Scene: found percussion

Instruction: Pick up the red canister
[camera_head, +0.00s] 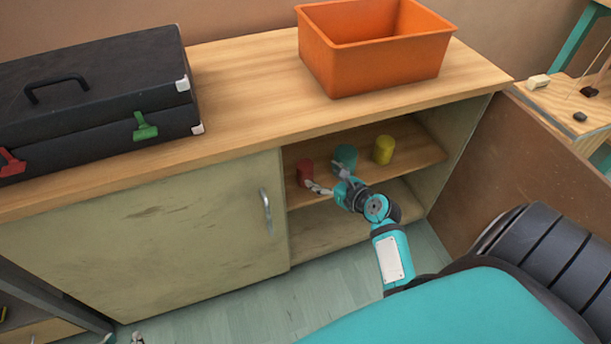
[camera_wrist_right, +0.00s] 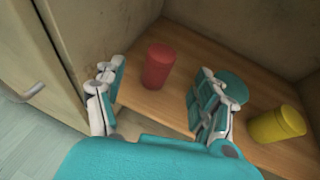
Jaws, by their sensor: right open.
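The red canister (camera_head: 305,172) stands upright on the cabinet's upper shelf (camera_head: 410,150), left of a teal canister (camera_head: 345,156) and a yellow canister (camera_head: 383,150). My right gripper (camera_head: 326,180) is open and empty at the shelf front. In the right wrist view, the red canister (camera_wrist_right: 158,66) shows between the spread fingers (camera_wrist_right: 155,82), beyond them. The teal canister (camera_wrist_right: 234,84) is partly hidden behind the right-hand finger there, and the yellow canister (camera_wrist_right: 277,124) stands farther right. Small tips at the bottom left edge of the head view look like my left gripper (camera_head: 121,339), mostly cut off.
A sliding door (camera_head: 150,235) with a metal handle (camera_head: 266,210) covers the cabinet's left part. The right part is open, with a lower shelf (camera_head: 330,235) that looks empty. An orange bin (camera_head: 375,65) and a black case (camera_head: 90,90) stand on the cabinet top.

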